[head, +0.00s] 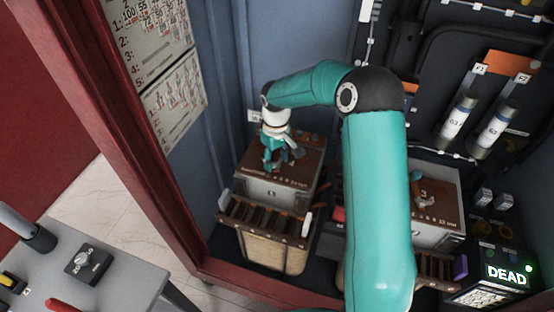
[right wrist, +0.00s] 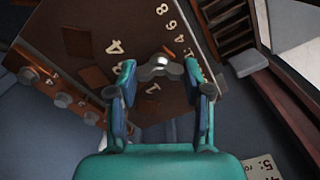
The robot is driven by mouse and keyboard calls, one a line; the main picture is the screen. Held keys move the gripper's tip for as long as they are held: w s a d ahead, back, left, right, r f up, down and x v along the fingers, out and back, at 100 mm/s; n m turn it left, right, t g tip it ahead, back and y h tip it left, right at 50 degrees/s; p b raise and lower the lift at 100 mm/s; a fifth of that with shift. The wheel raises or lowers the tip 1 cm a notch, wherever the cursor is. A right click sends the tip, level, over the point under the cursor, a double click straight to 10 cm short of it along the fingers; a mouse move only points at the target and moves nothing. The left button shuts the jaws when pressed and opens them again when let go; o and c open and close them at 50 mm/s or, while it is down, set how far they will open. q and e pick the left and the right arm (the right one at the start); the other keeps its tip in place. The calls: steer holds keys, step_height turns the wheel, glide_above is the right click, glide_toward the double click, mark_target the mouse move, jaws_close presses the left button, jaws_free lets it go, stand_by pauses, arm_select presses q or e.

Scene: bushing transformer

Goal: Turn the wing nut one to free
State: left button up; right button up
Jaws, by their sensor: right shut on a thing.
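My right gripper (head: 273,160) points down onto the brown top of the left transformer box (head: 283,187) in the head view. In the head view the gripper hides the wing nut. My left gripper is in neither view.
A second box (head: 440,205) with a brown top stands to the right, partly behind my arm. A lit DEAD display (head: 507,275) is at lower right. The red cabinet frame (head: 120,130) edges the left side. A grey table (head: 125,275) with tools stands at lower left.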

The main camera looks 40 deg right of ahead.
steer(key=n, duration=0.4)
steer(key=shift+w+r+n, duration=0.15)
steer(key=shift+n, duration=0.25)
stand_by(0.4)
steer(key=o, duration=1.2)
steer(key=shift+c, duration=0.2)
step_height(320, 180, up, 12)
steer(key=shift+f, duration=0.2)
